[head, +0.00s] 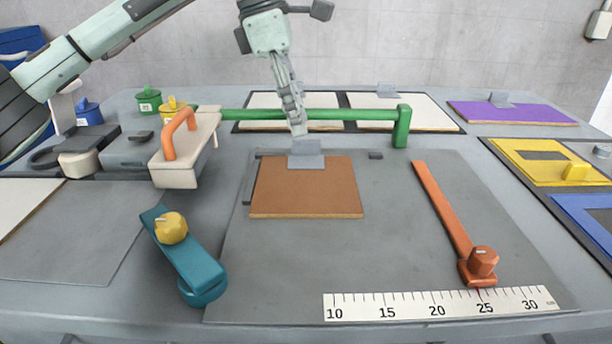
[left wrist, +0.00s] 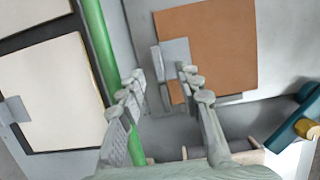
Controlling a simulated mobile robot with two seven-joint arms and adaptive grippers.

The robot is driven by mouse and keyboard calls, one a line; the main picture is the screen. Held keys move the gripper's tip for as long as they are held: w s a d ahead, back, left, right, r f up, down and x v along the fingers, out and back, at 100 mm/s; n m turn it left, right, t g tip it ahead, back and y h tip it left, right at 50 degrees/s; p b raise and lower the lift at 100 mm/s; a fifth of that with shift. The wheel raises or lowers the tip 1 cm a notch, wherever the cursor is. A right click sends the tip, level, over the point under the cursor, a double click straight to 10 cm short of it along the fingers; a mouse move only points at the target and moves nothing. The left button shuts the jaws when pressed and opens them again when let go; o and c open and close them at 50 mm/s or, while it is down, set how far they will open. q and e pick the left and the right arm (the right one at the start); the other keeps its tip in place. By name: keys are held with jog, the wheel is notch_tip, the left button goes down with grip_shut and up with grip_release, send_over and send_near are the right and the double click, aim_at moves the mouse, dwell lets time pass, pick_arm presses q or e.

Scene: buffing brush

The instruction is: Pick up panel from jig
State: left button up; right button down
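The brown panel (head: 306,195) lies flat on the grey jig plate (head: 390,260), with a grey tab (head: 306,161) at its far edge. My left gripper (head: 298,132) points down just above that tab, beyond the panel. In the left wrist view my left gripper (left wrist: 161,72) has its two fingers spread with a clear gap. The panel (left wrist: 212,45) and its tab (left wrist: 174,55) show beyond the fingertips, the tab roughly in line with the gap. Whether the fingers touch the tab cannot be told. My right gripper is not in view.
A green bar (head: 350,114) runs across behind the panel, close to my left gripper. A teal clamp arm (head: 187,255) stands left, an orange arm (head: 440,205) right. A cream brush block (head: 180,160) with an orange handle is at left. A ruler (head: 440,304) lies in front.

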aim_at(306, 140)
pick_arm(q)
jog(key=x, duration=0.4)
jog(key=shift+w, duration=0.15)
grip_shut()
